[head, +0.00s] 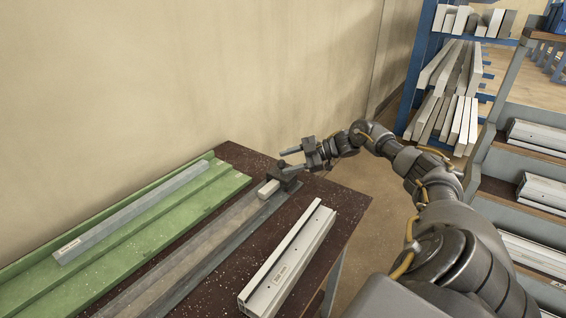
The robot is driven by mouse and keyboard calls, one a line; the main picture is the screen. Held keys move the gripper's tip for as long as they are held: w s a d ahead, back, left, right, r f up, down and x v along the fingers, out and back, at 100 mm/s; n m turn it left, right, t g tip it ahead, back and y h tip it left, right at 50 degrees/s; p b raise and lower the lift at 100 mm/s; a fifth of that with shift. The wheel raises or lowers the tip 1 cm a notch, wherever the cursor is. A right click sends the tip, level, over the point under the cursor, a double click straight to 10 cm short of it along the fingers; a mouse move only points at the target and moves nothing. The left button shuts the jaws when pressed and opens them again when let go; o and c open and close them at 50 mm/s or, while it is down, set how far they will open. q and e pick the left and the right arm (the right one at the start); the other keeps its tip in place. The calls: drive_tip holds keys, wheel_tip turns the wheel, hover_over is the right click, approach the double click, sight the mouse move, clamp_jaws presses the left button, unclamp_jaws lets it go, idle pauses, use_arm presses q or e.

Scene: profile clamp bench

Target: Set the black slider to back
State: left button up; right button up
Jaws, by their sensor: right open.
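The black slider (287,181) is a small dark block at the far end of a grey rail (205,245) set in the dark bench top. My right gripper (285,161) is at the far end of the bench, just above and behind the slider, with its fingers pointing left. The fingers are apart and hold nothing. I cannot tell whether the lower finger touches the slider. A small pale block (268,189) sits right in front of the slider on the rail. My left gripper is not in view.
A green channel (130,232) with a grey bar (125,215) lies on the left of the bench (335,205). A white profile (287,265) lies at the right edge. The wall (200,80) stands close behind. Racks with profiles (455,75) stand at the right.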

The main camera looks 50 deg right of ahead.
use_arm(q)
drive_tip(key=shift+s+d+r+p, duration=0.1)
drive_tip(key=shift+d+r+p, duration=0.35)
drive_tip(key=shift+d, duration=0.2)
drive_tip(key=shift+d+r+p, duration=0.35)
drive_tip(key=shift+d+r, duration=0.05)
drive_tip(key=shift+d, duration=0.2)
use_arm(e)
drive_tip(key=v, duration=0.8)
drive_tip(key=shift+d, duration=0.2)
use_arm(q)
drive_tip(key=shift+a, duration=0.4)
use_arm(e)
drive_tip(key=shift+s+r, duration=0.1)
drive_tip(key=shift+r, duration=0.05)
drive_tip(key=shift+a, duration=0.1)
